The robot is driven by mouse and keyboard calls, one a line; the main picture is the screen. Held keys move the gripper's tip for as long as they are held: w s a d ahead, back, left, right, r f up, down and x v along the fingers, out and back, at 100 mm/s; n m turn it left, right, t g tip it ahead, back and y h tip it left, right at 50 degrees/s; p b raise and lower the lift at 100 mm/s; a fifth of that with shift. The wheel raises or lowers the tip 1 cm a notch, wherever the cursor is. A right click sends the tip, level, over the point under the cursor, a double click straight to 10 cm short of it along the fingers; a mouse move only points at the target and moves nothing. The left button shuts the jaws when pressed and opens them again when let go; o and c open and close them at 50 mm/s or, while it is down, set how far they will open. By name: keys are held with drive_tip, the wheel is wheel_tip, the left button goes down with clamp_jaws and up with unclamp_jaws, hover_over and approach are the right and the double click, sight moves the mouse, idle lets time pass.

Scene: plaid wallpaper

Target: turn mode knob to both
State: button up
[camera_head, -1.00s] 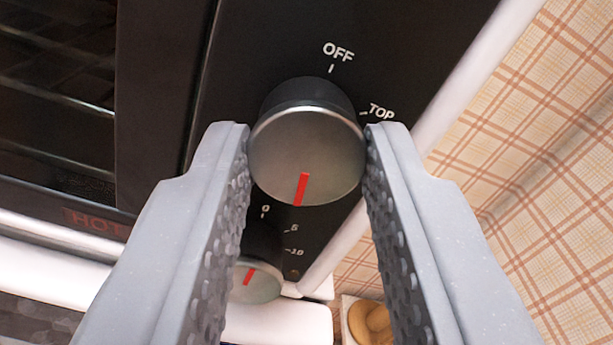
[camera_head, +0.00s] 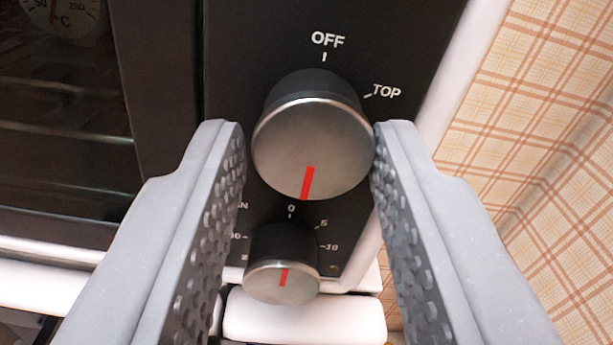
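The mode knob (camera_head: 312,140) is a large silver-faced dial on the black control panel. Its red pointer (camera_head: 308,182) points down and slightly left, roughly away from the OFF mark (camera_head: 327,40) above it. The TOP label (camera_head: 386,91) shows at the knob's upper right; no BOTH label is visible. My gripper (camera_head: 310,135) has one finger on each side of the knob. A thin gap shows at the left finger; the right finger is very close to the rim, and I cannot tell whether it touches.
A smaller timer knob (camera_head: 282,270) with a numbered scale sits below, between my fingers. The dark oven window (camera_head: 60,130) with a temperature dial (camera_head: 55,14) is at left. Plaid wallpaper (camera_head: 545,130) is at right, past the oven's pale edge.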

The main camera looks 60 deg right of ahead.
drive_tip(key=shift+o, duration=1.1)
drive_tip(key=shift+w+a+f, duration=0.1)
drive_tip(key=shift+w, duration=0.05)
drive_tip(key=shift+s+a, duration=0.45)
drive_tip(key=shift+s, duration=0.05)
drive_tip(key=v, duration=1.2)
drive_tip(key=shift+a, duration=0.25)
drive_tip(key=shift+d, duration=0.1)
